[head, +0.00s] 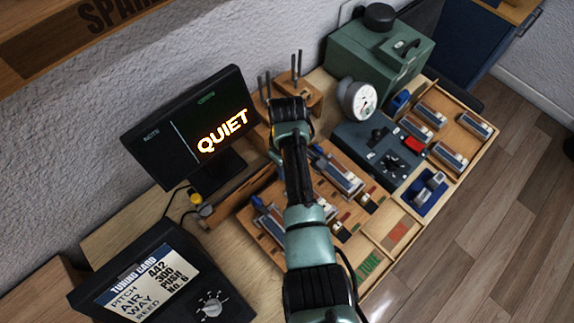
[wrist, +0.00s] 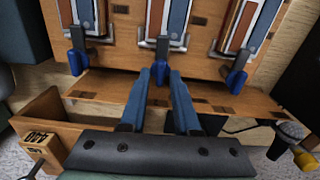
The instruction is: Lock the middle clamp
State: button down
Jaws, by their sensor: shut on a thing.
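In the wrist view, three blue clamps sit in a row at the lower ends of the reed units on a wooden board. The middle clamp (wrist: 162,48) is straight ahead of my gripper (wrist: 161,75). The blue fingers are close together around its lower end, shut on it. The fingertips partly hide this lever, so its exact angle is hard to tell. The left clamp (wrist: 78,56) and right clamp (wrist: 237,77) hang free on either side. In the head view my arm covers the gripper and the middle clamp.
A wooden ledge (wrist: 100,92) runs below the clamps. A display reading QUIET (head: 190,130) stands left of my arm, and a tuning card panel (head: 160,285) stands at the front left. A dial gauge (head: 358,100) and green case (head: 380,55) stand behind to the right.

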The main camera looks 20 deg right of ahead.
jog(key=shift+m, duration=0.3)
dwell(0.4)
jog(key=c, duration=0.7)
grip_release()
jog(key=shift+o, duration=0.2)
jog(key=shift+r, duration=0.1)
notch_tip(320, 180, up, 13)
jog(key=b, duration=0.1)
jog(key=shift+s, duration=0.1)
